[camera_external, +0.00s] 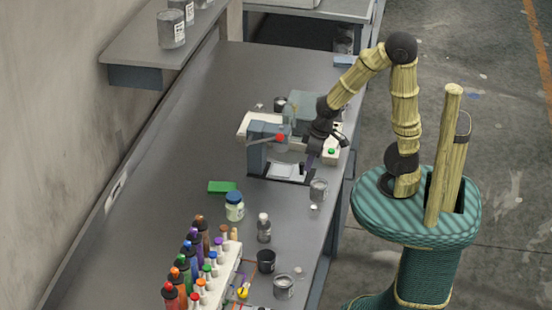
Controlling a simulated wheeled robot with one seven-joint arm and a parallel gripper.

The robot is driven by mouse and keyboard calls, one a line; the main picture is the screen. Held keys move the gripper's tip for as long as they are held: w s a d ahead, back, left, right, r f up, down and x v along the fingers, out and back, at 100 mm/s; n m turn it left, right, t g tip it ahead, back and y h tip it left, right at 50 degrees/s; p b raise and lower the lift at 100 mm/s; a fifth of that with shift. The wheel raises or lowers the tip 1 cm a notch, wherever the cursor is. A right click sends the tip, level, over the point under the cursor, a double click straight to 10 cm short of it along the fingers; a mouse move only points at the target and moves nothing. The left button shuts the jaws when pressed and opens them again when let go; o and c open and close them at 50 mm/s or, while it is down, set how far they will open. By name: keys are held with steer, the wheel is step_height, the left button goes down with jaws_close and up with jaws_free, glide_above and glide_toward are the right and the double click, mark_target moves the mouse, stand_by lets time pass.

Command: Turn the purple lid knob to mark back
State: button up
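My gripper (313,158) points down at the right side of a white and blue-grey bench machine (256,127) with a red knob on its front. A small dark purplish part shows right at my fingertips. It is too small to tell whether it is the purple lid knob, or which mark it faces. Whether my fingers touch it, and whether they are open or shut, cannot be made out. A white box with a green button (331,152) stands just right of my gripper.
A grey can (318,189), a blue-lidded jar (234,207) and a green block (222,187) stand in front of the machine. Several colored bottles (196,244) fill the near end of the bench (190,160). The bench's left side is mostly clear. A wall shelf (150,55) holds cans.

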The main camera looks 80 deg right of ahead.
steer(key=w+a+f+m+g+h+p, duration=0.1)
steer(key=w+a+f+m+h+p, duration=0.2)
steer(key=w+a, duration=0.65)
steer(key=t+p, duration=0.8)
steer(key=t, duration=0.4)
glide_toward(194, 230)
steer(key=a+r+v, duration=0.1)
steer(key=v, duration=0.6)
steer(key=shift+w+d+f+h+b, duration=0.2)
steer(key=shift+w+h+b, duration=0.1)
steer(key=shift+w, duration=0.05)
steer(key=shift+g, duration=0.3)
steer(key=p+x, duration=0.7)
steer(key=x, duration=0.9)
steer(key=shift+w+p, duration=0.25)
steer(key=shift+p, duration=0.1)
steer(key=shift+w+d+f, duration=0.1)
steer(key=shift+w+f, duration=0.25)
